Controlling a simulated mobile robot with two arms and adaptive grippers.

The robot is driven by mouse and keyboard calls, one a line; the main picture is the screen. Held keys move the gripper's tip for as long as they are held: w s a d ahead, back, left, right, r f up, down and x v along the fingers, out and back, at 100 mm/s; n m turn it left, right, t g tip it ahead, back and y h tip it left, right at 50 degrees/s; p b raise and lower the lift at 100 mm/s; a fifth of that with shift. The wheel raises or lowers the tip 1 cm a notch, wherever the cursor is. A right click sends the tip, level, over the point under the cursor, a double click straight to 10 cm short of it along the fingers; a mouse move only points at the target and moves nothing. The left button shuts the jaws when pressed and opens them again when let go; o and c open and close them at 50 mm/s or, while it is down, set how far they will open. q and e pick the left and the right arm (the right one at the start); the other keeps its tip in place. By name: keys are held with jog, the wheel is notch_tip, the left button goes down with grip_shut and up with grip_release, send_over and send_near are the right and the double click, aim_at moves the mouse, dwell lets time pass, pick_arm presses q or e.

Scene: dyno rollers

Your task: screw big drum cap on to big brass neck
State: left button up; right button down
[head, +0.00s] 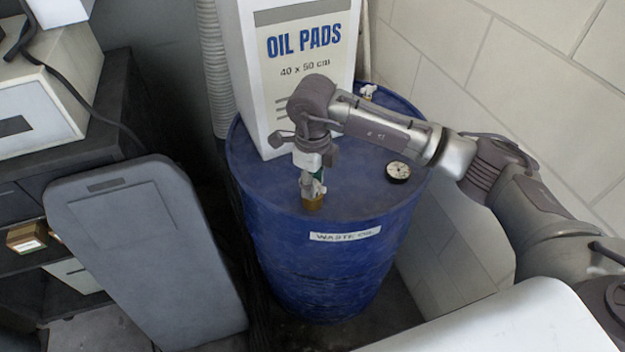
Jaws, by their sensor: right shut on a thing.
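My right gripper (313,187) points down over the front of the blue drum's top. It is shut on the big drum cap, which is mostly hidden between the fingers. A brass piece (312,204) shows right below the fingertips, at the drum top near the front rim. I take it for the big brass neck, but cannot tell where cap and neck meet or whether the cap is threaded on. My left gripper is not in view.
The blue drum (345,262) is labelled waste oil. An oil pads box (270,90) stands on its back left. A grey panel (145,250) leans at left; a block wall stands right.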

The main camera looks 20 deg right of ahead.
jog(key=m, duration=0.6)
jog(key=shift+m+p, duration=0.3)
jog(key=shift+m, duration=0.1)
jog(key=c, duration=0.7)
grip_release()
jog(key=shift+r, duration=0.15)
notch_tip(320, 180, up, 12)
jog(key=shift+f, duration=0.1)
